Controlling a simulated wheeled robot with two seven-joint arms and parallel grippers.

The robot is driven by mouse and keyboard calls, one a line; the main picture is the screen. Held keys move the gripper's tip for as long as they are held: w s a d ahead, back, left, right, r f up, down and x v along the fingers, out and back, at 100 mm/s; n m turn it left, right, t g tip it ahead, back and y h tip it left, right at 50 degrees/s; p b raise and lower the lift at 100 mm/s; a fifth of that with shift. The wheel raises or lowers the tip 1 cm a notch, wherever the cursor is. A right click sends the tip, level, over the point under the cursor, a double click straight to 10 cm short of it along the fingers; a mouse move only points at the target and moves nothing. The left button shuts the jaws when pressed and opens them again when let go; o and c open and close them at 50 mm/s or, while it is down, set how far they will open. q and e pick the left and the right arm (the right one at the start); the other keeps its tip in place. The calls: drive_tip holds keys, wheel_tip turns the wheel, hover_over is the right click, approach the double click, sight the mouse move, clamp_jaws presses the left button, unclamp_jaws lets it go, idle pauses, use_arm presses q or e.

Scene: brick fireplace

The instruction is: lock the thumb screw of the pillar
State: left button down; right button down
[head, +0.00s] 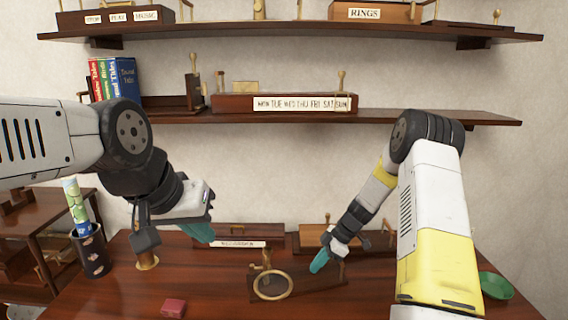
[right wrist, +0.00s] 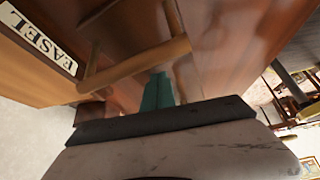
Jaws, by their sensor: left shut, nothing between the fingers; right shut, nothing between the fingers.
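A small upright brass pillar (head: 267,259) stands on a dark wooden base (head: 312,279) on the table, with a brass ring (head: 272,285) in front of it. Its thumb screw is too small to make out. My right gripper (head: 320,262), with teal fingers, is shut and empty, pointing down just right of the pillar, over or near the base. Its shut fingers also show in the right wrist view (right wrist: 158,92), near a wooden rod (right wrist: 135,64). My left gripper (head: 198,232) is shut and empty, above the table, left of the pillar.
A box labelled EASEL (right wrist: 40,38) is close to my right gripper. A long labelled box (head: 238,243) lies at the table's back. A red block (head: 173,307), a brass cup-like piece (head: 147,261) and a green dish (head: 496,286) stand apart. Shelves hang above.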

sight(252, 274)
drive_tip(key=shift+f, duration=0.7)
idle(1.4)
